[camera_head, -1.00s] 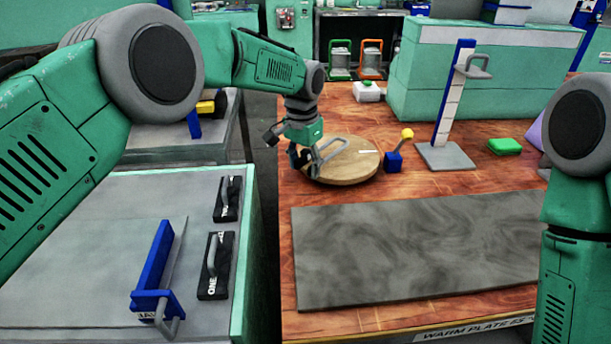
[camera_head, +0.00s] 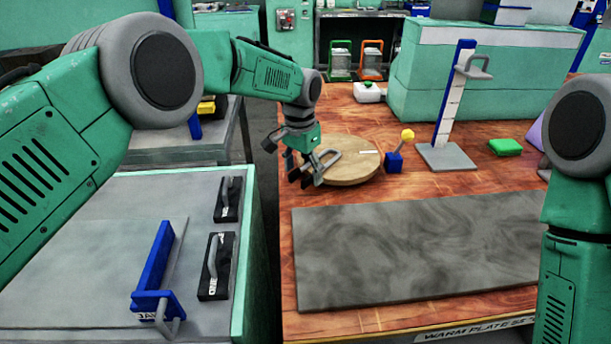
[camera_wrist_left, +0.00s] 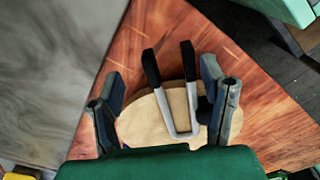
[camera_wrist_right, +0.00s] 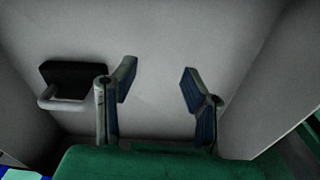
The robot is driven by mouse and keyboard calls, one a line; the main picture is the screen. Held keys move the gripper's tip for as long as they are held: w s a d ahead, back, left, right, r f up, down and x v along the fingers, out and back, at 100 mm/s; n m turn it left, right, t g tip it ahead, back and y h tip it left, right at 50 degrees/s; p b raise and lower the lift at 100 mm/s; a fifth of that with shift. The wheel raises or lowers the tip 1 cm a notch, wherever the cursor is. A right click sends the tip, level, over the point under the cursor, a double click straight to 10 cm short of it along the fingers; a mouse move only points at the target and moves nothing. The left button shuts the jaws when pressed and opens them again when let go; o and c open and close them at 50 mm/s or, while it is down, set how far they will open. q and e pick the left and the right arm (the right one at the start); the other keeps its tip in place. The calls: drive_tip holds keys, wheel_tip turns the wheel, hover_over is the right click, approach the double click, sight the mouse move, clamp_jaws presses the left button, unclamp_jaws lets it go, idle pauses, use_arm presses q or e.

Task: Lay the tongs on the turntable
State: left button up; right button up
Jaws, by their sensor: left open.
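The tongs (camera_wrist_left: 179,128), a grey U with black ends, show between the fingers of my open left gripper (camera_wrist_left: 165,102) in the left wrist view. They lie over the wooden turntable (camera_head: 352,166), their black ends reaching past its edge. In the head view, the tongs (camera_head: 327,166) are at the turntable's left side, just below my left gripper (camera_head: 303,164). Full contact under the tongs cannot be seen. My right gripper (camera_wrist_right: 158,98) is open and empty in the right wrist view; it is out of the head view.
A dark slab (camera_head: 420,250) fills the front of the wooden table. A blue block with a yellow knob (camera_head: 394,160) stands right of the turntable, near a blue-and-white post (camera_head: 452,110). A grey side table (camera_head: 90,240) holds black handled blocks (camera_head: 216,266) and a blue stand (camera_head: 154,262).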

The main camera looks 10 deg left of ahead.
use_arm(q)
wheel_tip(320, 180, up, 10)
drive_tip(key=shift+s+a+r+p, duration=0.15)
drive_tip(key=shift+a+p, duration=0.15)
drive_tip(key=shift+p, duration=0.1)
